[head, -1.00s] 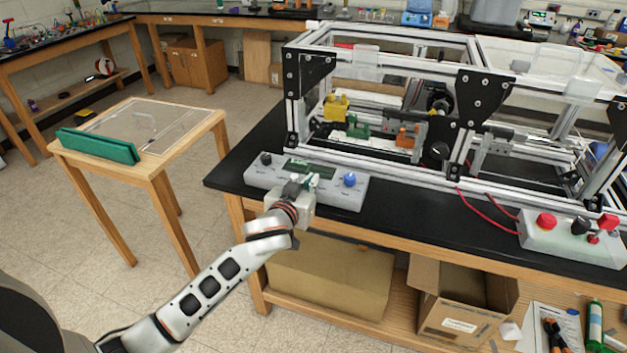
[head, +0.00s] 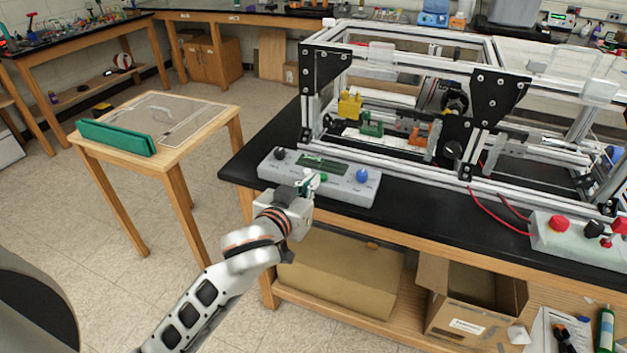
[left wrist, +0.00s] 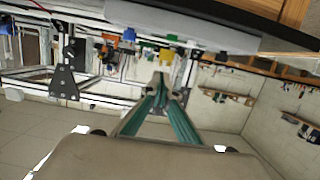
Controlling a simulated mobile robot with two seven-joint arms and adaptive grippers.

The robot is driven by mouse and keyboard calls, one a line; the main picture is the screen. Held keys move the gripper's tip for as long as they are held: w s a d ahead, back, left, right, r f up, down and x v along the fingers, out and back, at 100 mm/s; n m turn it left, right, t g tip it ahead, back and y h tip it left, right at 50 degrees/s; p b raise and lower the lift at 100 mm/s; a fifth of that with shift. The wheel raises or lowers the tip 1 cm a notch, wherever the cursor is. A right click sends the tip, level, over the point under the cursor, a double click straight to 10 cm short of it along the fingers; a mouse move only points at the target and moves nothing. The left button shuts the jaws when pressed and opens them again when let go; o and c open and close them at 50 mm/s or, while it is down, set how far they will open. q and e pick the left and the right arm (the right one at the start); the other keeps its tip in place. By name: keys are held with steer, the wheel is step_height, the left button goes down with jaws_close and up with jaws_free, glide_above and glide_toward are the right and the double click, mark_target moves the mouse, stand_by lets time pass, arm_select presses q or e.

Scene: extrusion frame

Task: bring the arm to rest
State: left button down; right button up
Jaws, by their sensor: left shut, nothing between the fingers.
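My left arm comes in from the lower left in the head view. Its gripper (head: 308,184) is in front of the grey control box (head: 335,186) with a blue knob, at the front edge of the black bench. Its fingers are shut and empty. They also show in the left wrist view (left wrist: 161,84), green and closed together. I cannot tell from the head view whether the fingertips touch the box. My right gripper is in neither view.
An aluminium extrusion frame (head: 480,90) stands on the black bench (head: 415,221). A second control box (head: 570,238) with red buttons is at the right. A small wooden table (head: 190,122) stands left, with free floor between. Cardboard boxes (head: 340,275) sit below the bench.

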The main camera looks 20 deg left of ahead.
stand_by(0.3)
arm_select(q)
steer(key=s+f+m+g, duration=0.1)
steer(key=s+f, duration=0.2)
steer(key=f, duration=0.3)
steer(key=s+f+g+h, duration=0.1)
steer(key=s+f, duration=0.1)
steer(key=f, duration=0.4)
steer(key=s+f+m+g, duration=0.1)
steer(key=s+f, duration=0.2)
steer(key=f, duration=0.3)
steer(key=s+a+f+m+g, duration=0.1)
steer(key=s+f+g, duration=0.1)
steer(key=s+f, duration=1.3)
steer(key=shift+s+a+f+m, duration=0.2)
steer(key=shift+s+a+m, duration=0.1)
steer(key=shift+s, duration=0.2)
